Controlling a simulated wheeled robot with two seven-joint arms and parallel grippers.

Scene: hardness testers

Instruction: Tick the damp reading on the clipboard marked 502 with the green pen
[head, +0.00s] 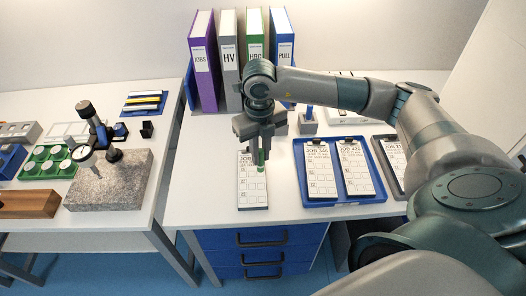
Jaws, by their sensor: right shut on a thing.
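My right gripper (260,136) is shut on the green pen (261,161) and points down over the upper part of a clipboard (252,188). The pen stands near upright, its lower end over the upper right of the white sheet; I cannot tell whether the tip touches the paper. The gripper hides part of this clipboard's heading, and its number is not legible. Small boxes run down the left of its sheet. Two more clipboards, a left one (320,172) and a right one (355,168), lie in a blue tray (321,201). My left gripper is not in view.
Another clipboard (394,160) lies at the right, partly behind my arm. Purple (203,62), grey, green and blue binders stand at the back. The left table holds a granite block (110,180) with a dial stand and a green tray (48,163). Bare tabletop lies left of the near clipboard.

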